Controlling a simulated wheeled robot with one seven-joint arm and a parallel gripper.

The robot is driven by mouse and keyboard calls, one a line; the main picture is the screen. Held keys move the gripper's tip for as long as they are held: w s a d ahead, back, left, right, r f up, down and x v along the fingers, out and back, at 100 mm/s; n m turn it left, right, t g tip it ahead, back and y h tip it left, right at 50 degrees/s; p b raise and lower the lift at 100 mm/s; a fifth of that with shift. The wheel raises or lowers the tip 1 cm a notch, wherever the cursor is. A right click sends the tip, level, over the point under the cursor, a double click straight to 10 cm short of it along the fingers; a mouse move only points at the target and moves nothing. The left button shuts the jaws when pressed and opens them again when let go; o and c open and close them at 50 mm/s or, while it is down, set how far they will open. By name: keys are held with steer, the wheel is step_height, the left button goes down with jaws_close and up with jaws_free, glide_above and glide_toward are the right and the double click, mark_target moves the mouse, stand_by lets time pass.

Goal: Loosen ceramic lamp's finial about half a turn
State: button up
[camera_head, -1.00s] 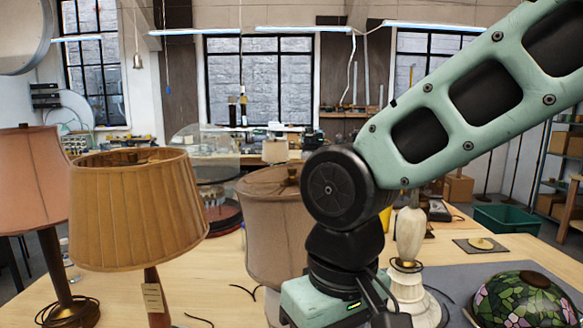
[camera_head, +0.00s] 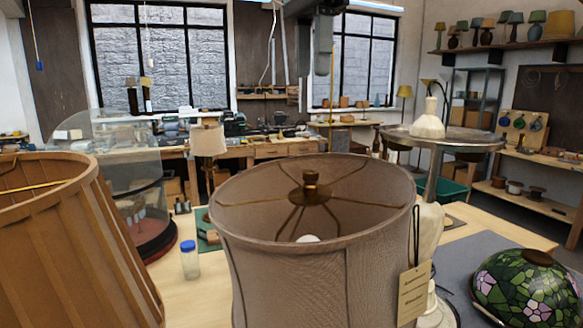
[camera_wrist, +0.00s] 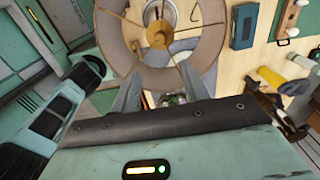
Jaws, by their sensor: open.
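A taupe fabric lampshade (camera_head: 300,280) stands large in the middle of the head view. Its brass finial (camera_head: 311,183) sits at the centre of the wire spider, and a paper tag hangs at the right rim. The lamp's base is hidden by the shade. In the wrist view the shade ring (camera_wrist: 112,30) is seen from above, with the brass finial (camera_wrist: 157,37) near its centre. My gripper (camera_wrist: 160,92) is open and empty, its grey fingers apart, with the finial beyond them in the picture. A grey shape at the head view's top may be part of it.
A pleated tan shade (camera_head: 60,250) stands close on the left. A stained-glass shade (camera_head: 525,290) and a pale ceramic body (camera_head: 428,225) are at right. A blue-capped jar (camera_head: 189,260) stands on the bench behind. The air directly above the taupe shade looks mostly clear.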

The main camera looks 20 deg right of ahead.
mark_target(311, 171)
step_height(311, 171, down, 17)
steer(key=shift+d+f+p, duration=0.1)
steer(key=shift+p, duration=0.85)
jaws_close()
